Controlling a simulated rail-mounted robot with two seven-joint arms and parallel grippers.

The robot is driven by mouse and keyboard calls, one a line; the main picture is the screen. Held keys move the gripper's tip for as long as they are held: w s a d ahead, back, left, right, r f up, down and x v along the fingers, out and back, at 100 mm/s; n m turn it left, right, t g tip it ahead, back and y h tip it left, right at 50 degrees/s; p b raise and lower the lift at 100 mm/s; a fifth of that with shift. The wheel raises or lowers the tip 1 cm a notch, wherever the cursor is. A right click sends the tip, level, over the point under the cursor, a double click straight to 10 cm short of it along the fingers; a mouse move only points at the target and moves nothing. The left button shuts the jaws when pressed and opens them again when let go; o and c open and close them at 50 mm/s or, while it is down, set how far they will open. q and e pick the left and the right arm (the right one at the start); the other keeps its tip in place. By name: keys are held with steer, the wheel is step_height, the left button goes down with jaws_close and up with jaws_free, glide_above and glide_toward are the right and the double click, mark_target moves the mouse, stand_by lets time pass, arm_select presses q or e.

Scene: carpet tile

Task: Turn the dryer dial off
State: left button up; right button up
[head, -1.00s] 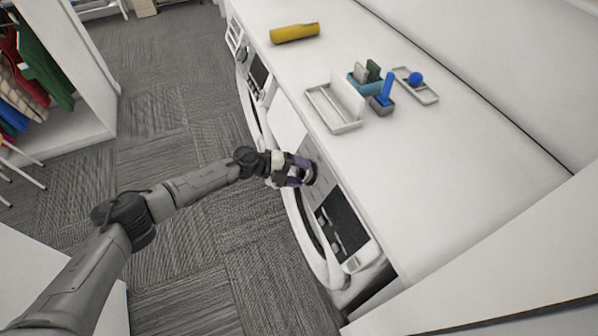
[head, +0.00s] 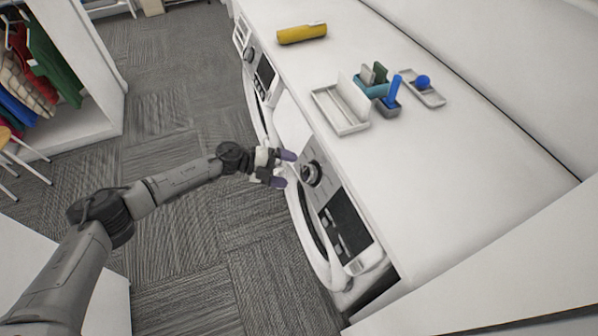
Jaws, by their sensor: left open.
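The dryer dial (head: 311,174) is a round dark and silver knob on the front panel of the nearer machine, the dryer (head: 337,219), in the head view. A dark display with buttons sits to its lower right on the same panel. My left gripper (head: 285,169) is open and empty. Its purple fingertips point at the panel, a little to the left of the dial and apart from it. The dial's marking is too small to read. My right gripper is not in view.
A second machine with its own dial (head: 249,54) stands farther back. The white counter above holds a yellow roll (head: 302,33), a white tray (head: 342,112), a teal holder (head: 371,86) and a grey tray with a blue ball (head: 423,81).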

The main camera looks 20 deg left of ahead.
arm_select(q)
steer(key=v, duration=0.8)
stand_by(0.4)
